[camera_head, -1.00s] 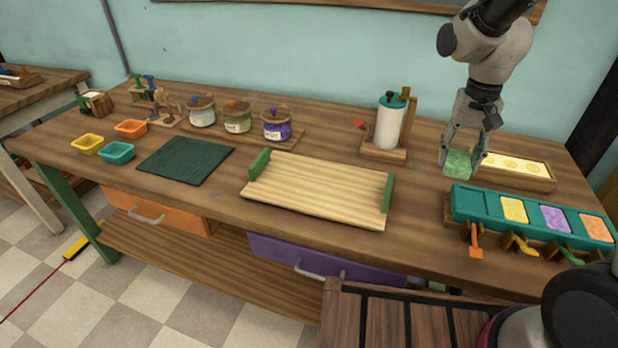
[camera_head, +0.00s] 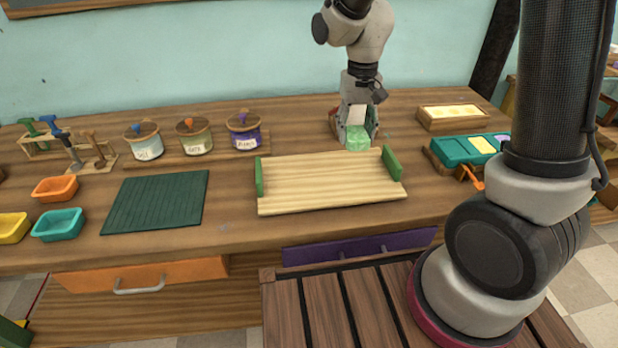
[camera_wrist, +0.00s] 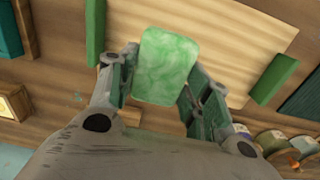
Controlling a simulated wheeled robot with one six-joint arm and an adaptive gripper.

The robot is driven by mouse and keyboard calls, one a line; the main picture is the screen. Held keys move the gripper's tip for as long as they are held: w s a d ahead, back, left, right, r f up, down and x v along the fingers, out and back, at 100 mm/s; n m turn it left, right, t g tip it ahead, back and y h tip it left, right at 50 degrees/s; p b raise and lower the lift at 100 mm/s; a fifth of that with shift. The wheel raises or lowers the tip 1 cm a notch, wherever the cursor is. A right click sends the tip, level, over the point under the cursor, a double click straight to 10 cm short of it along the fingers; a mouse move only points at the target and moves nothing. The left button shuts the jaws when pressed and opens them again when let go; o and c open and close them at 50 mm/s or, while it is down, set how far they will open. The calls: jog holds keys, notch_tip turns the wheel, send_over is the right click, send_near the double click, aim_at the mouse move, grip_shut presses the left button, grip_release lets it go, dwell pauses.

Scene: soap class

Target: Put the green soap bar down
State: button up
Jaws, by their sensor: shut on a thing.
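The green soap bar (camera_head: 357,138) is pale green and marbled. My gripper (camera_head: 357,128) is shut on it and holds it just behind the back edge of the light wooden tray (camera_head: 330,190) in the head view. In the wrist view the bar (camera_wrist: 167,66) sits between my two fingers (camera_wrist: 160,85), with the tray (camera_wrist: 235,40) behind it. The tray has a green block at each end and is empty. The bar appears to be above the table; its exact height I cannot tell.
A dark green mat (camera_head: 157,200) lies left of the tray. Labelled jars (camera_head: 195,138) stand behind it. A teal mould holder (camera_head: 462,152) and a wooden box with yellowish contents (camera_head: 452,115) are at the right. Orange (camera_head: 55,188) and teal (camera_head: 59,224) dishes sit far left.

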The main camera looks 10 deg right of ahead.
aim_at(348, 172)
jog(key=shift+a, duration=0.25)
notch_tip(348, 172, down, 10)
jog(key=shift+w, duration=0.1)
jog(key=shift+f, duration=0.15)
jog(key=o, duration=1)
jog(key=shift+o, duration=0.2)
